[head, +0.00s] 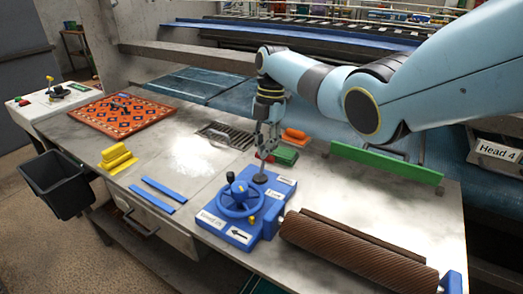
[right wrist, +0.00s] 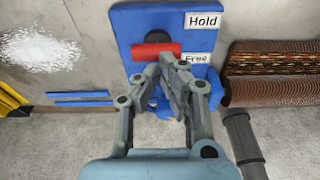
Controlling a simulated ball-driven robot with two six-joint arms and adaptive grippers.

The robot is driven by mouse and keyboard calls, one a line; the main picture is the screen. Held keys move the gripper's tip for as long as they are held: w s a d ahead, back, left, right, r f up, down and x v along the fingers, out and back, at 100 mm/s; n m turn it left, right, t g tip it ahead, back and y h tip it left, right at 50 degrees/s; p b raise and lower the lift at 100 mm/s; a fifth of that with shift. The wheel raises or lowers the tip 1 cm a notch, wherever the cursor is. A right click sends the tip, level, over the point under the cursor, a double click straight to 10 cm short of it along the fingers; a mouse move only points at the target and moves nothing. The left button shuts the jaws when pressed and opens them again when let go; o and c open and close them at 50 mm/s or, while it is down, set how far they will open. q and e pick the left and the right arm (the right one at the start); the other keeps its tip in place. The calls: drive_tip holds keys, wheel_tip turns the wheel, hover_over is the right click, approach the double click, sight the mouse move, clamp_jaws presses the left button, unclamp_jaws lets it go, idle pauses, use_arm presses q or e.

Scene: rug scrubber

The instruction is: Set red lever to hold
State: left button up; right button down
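The blue panel (head: 228,213) lies on the bench with a blue handwheel on it. In the right wrist view the red lever (right wrist: 155,51) is a short red bar lying across the panel (right wrist: 150,20). Its right end is close to the "Free" label (right wrist: 197,59), below the "Hold" label (right wrist: 202,20). My right gripper (head: 264,156) points down over the panel's far end. In the right wrist view its fingertips (right wrist: 172,60) come together beside the lever's lower edge and right end; I cannot tell whether they touch it. My left gripper is out of view.
A brown ribbed roller (head: 355,250) lies right of the panel. Green (head: 285,156) and orange (head: 296,134) blocks sit behind it, with a green bar (head: 385,162) to the right. Blue strips (head: 160,190), yellow blocks (head: 116,157) and a patterned rug (head: 118,112) lie left.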

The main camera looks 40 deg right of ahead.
drive_tip(key=shift+d+f, duration=0.2)
drive_tip(key=shift+d, duration=0.1)
drive_tip(key=shift+a+r, duration=0.1)
drive_tip(key=shift+r, duration=0.3)
wheel_tip(320, 180, up, 11)
drive_tip(key=d, duration=0.2)
drive_tip(key=shift+w+d, duration=0.15)
drive_tip(key=shift+w, duration=0.3)
